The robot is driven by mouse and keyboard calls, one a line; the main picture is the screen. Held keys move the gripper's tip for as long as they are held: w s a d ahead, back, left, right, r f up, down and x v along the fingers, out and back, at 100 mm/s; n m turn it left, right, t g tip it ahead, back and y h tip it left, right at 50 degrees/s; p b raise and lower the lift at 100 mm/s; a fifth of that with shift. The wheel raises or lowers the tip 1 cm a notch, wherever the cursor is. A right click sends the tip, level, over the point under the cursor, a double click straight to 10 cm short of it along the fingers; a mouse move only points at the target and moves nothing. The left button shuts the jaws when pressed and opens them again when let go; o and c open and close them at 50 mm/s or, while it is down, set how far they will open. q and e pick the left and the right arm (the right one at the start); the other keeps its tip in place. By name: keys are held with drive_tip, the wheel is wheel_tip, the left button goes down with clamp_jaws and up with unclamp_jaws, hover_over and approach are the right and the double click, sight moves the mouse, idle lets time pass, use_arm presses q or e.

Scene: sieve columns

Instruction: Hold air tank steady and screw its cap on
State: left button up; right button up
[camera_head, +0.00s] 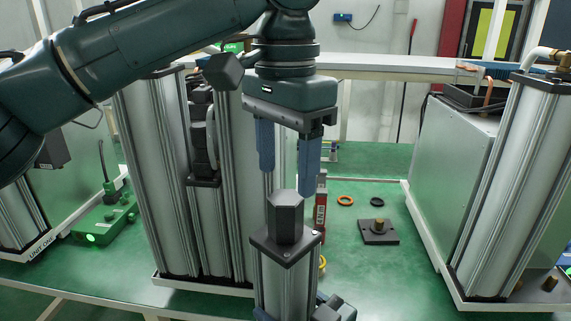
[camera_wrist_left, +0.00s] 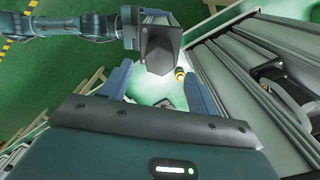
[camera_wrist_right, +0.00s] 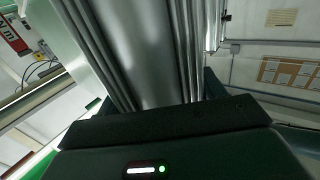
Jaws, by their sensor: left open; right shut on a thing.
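The air tank (camera_head: 283,280) is an upright silver ribbed column with a dark square top plate, at the bottom middle of the head view. A dark hexagonal cap (camera_head: 285,217) sits on its top; whether it is threaded down I cannot tell. It also shows in the left wrist view (camera_wrist_left: 160,48). My left gripper (camera_head: 288,182) is open and empty, pointing down just above the cap, its blue fingers apart. My right gripper (camera_wrist_right: 157,100) is shut on the tank's body, low down; its fingertips are mostly hidden behind the column.
A tall silver column unit (camera_head: 160,190) stands close on the left, another (camera_head: 515,190) on the right. On the green table lie a dark plate with a brass fitting (camera_head: 379,230), an orange ring (camera_head: 345,201) and a black ring (camera_head: 377,201). A green device (camera_head: 105,215) sits far left.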

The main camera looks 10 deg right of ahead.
sight(285, 197)
use_arm(q)
drive_tip(key=shift+f, duration=4)
drive_tip(key=c, duration=1)
drive_tip(key=o, duration=1.1)
wheel_tip(285, 197, up, 12)
drive_tip(key=shift+r, duration=0.1)
